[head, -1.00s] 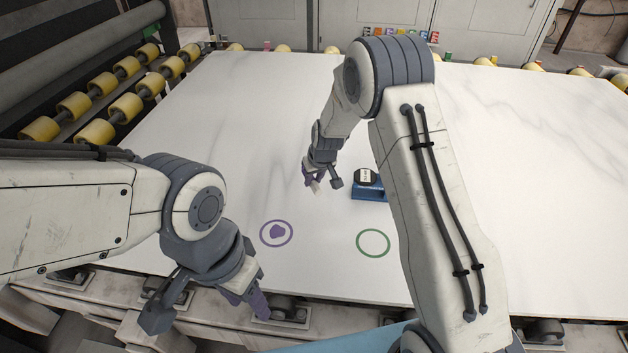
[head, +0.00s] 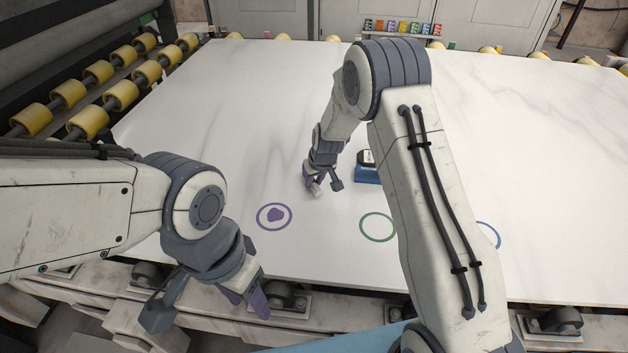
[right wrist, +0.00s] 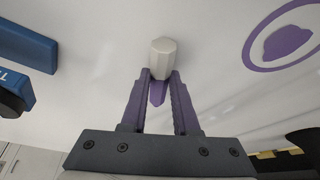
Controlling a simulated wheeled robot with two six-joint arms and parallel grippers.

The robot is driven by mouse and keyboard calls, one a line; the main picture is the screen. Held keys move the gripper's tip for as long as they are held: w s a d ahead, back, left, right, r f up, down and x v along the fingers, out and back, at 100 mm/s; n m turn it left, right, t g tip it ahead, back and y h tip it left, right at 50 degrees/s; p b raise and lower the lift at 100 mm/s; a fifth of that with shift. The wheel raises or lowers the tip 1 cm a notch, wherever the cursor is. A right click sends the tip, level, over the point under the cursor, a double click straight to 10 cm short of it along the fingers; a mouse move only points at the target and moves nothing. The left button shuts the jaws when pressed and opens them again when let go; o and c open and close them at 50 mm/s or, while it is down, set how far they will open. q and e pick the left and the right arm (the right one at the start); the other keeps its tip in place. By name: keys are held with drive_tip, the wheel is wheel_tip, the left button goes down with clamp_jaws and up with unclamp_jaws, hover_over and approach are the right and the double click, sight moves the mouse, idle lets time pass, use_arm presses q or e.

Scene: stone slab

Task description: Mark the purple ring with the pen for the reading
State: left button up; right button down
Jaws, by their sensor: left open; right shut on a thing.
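The purple ring (head: 258,216) is drawn on the white slab, left of centre in the head view, with a solid purple patch (head: 276,214) inside it. The ring also shows at the upper right of the right wrist view (right wrist: 252,62). My right gripper (head: 314,187) is shut on the pen, whose pale faceted end (right wrist: 162,58) sticks out past the purple fingers; a purple pointed part shows between them. The gripper is up and to the right of the ring in the head view. My left gripper (head: 247,299) is open and empty near the slab's front edge.
A green ring (head: 362,227) and a partly hidden blue ring (head: 497,233) lie to the right. Yellow rollers (head: 122,95) line the left side. The slab around the purple ring is clear.

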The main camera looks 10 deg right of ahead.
drive_tip(key=c, duration=0.6)
unclamp_jaws()
drive_tip(key=shift+r, duration=0.1)
drive_tip(key=a+v, duration=0.1)
drive_tip(key=v, duration=0.9)
drive_tip(key=s+a+r+n+g, duration=0.1)
drive_tip(key=s+a+r, duration=0.35)
drive_tip(key=s, duration=0.35)
drive_tip(key=s+a+r+n+g, duration=0.1)
drive_tip(key=s, duration=0.8)
drive_tip(key=s+a+r+n+g, duration=0.1)
drive_tip(key=s+r, duration=0.1)
drive_tip(key=s, duration=0.7)
drive_tip(key=s+a+r+n+g, duration=0.1)
drive_tip(key=s+n, duration=0.1)
drive_tip(key=s, duration=0.8)
drive_tip(key=shift+s+a+r, duration=0.15)
drive_tip(key=shift+r, duration=0.1)
